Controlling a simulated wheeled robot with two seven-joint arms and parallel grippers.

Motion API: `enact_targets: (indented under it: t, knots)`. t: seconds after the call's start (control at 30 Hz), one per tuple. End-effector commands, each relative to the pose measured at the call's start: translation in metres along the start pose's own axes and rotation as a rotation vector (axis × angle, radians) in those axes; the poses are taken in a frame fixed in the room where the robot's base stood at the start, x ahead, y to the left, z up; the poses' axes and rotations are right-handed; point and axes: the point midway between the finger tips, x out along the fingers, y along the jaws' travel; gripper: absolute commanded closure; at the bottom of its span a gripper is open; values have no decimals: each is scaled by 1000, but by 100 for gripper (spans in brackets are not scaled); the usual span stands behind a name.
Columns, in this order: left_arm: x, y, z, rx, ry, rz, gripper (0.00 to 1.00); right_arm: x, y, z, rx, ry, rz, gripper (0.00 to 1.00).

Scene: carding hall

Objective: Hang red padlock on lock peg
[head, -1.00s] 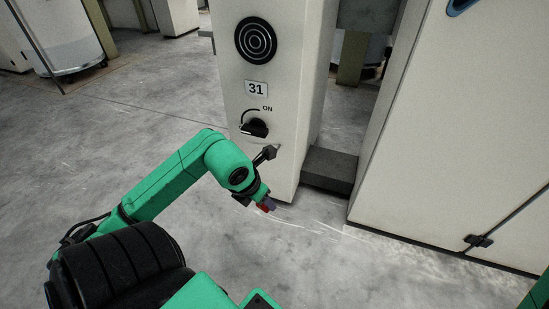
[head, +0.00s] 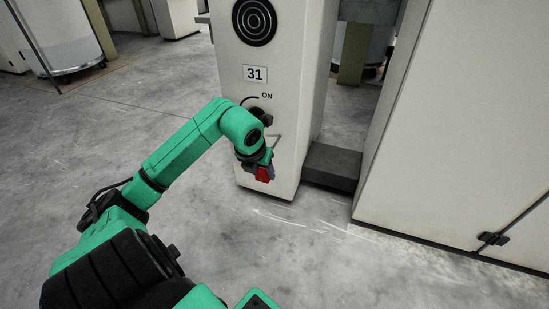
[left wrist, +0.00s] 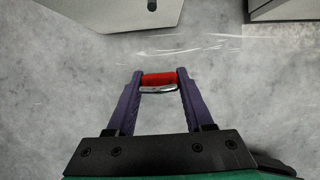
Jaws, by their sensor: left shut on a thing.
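My left gripper (head: 265,171) is shut on the red padlock (head: 263,174), low in front of the pale machine post (head: 285,75). In the left wrist view the padlock (left wrist: 158,78) sits between the two purple fingertips (left wrist: 158,82), its red body on the far side and its metal shackle towards my wrist. The post carries the number 31 and a black rotary switch (head: 265,118) marked ON, partly hidden by my arm. A thin grey shape (head: 277,139) shows just right of my wrist; I cannot tell whether it is the lock peg.
A large pale cabinet (head: 455,120) stands on the right, with a dark block (head: 332,163) between it and the post. The concrete floor (head: 140,100) left of the post is clear. A white drum (head: 65,45) stands at the far left.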

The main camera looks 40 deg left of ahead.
Motion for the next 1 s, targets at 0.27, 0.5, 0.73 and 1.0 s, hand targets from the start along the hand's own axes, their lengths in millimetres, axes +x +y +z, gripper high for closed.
enact_targets:
  t: [0.27,0.5,0.73,1.0]
  knots:
    - [21,0,49,-4,-3,-3,100,-12,-3,-5,0,2,-1,50]
    - [32,-1,74,-5,-4,-5,100,-20,-5,-8,0,1,-1,50]
    - [46,0,82,2,-1,-1,100,-26,-6,-11,0,2,-2,50]
    - [48,0,81,2,-2,0,100,-23,-7,-14,-1,14,-6,50]
